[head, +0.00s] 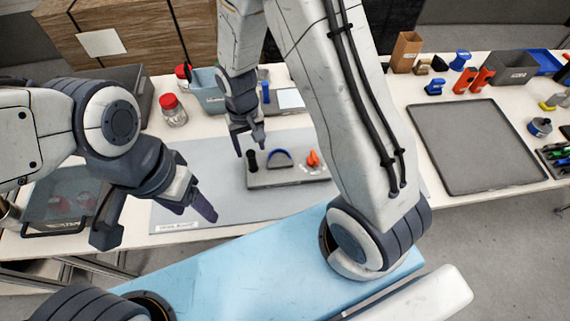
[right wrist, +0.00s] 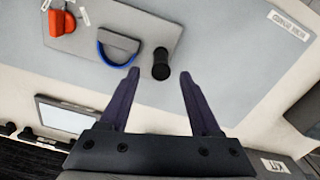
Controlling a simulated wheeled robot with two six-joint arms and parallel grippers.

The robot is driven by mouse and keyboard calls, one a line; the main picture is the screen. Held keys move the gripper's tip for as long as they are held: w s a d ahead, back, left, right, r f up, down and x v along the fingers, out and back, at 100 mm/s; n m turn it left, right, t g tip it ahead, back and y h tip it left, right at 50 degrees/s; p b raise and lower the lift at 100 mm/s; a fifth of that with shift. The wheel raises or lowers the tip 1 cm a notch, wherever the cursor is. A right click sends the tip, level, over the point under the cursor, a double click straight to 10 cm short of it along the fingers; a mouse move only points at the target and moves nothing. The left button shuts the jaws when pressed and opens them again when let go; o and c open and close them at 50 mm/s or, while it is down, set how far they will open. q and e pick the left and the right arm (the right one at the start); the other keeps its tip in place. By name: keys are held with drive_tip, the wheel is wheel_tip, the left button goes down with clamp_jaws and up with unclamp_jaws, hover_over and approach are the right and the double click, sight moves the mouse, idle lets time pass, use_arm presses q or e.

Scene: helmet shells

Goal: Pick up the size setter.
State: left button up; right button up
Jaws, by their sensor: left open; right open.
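A grey board (head: 285,179) on the work mat holds a black upright cylinder (head: 252,162), a grey half-round piece with a blue rim (head: 280,157) and an orange piece (head: 313,159). No readable label shows which is the size setter. In the right wrist view the black cylinder (right wrist: 161,64) stands beyond and between my open fingertips, beside the blue-rimmed piece (right wrist: 118,47) and the orange piece (right wrist: 62,23). My right gripper (head: 250,149) is open, empty and above the cylinder. My left gripper (head: 158,224) is open and empty over the mat's front left.
The grey mat (head: 190,172) is mostly clear. A red-lidded jar (head: 174,112) and a grey-blue bin (head: 207,92) stand behind it. A clear bin (head: 60,200) is at left. A dark mat (head: 470,145) at right is empty, with red and blue tools behind it.

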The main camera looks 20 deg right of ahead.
sight(250, 152)
wheel_tip(250, 152, down, 5)
drive_tip(key=shift+w+a+f+p, duration=0.1)
drive_tip(key=shift+p, duration=0.6)
drive_tip(key=shift+f, duration=0.55)
clamp_jaws()
idle(0.6)
